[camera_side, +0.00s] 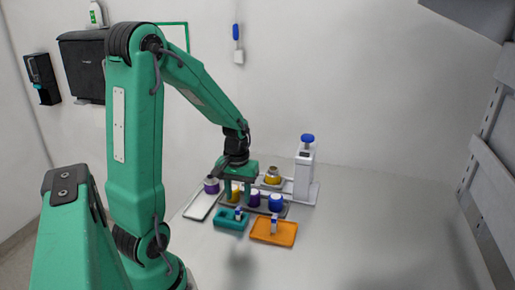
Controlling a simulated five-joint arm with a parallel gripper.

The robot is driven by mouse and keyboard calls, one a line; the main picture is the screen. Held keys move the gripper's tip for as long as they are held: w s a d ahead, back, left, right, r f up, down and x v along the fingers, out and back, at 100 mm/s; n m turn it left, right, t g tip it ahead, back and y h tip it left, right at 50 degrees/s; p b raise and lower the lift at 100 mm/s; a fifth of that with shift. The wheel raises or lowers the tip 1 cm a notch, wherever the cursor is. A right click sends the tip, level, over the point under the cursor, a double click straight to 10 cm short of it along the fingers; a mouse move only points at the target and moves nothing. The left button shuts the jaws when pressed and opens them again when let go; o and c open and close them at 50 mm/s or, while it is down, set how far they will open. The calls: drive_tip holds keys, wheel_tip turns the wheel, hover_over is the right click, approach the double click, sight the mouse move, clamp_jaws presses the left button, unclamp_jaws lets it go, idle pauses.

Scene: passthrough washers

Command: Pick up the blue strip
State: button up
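A small blue-and-white piece (239,213) stands in the teal tray (225,224), and another blue-and-white piece (275,225) stands on the orange tray (287,239). Both are too small for me to tell which is the blue strip. My gripper (238,196) points down above and behind the teal tray, near the row of containers. Its fingers look apart, with a yellow container (236,191) showing between or behind them. I see nothing held. The fingertips are small and partly blend with the things behind.
A purple container (254,199) and a blue one (276,203) stand on a grey rack. A white tray (201,206) with a grey-and-purple container (211,185) lies left. A white dispenser (304,172) with a blue top stands behind right. The table (370,235) is clear at right.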

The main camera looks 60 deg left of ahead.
sight(238, 208)
drive_tip(key=shift+f, duration=1.95)
clamp_jaws()
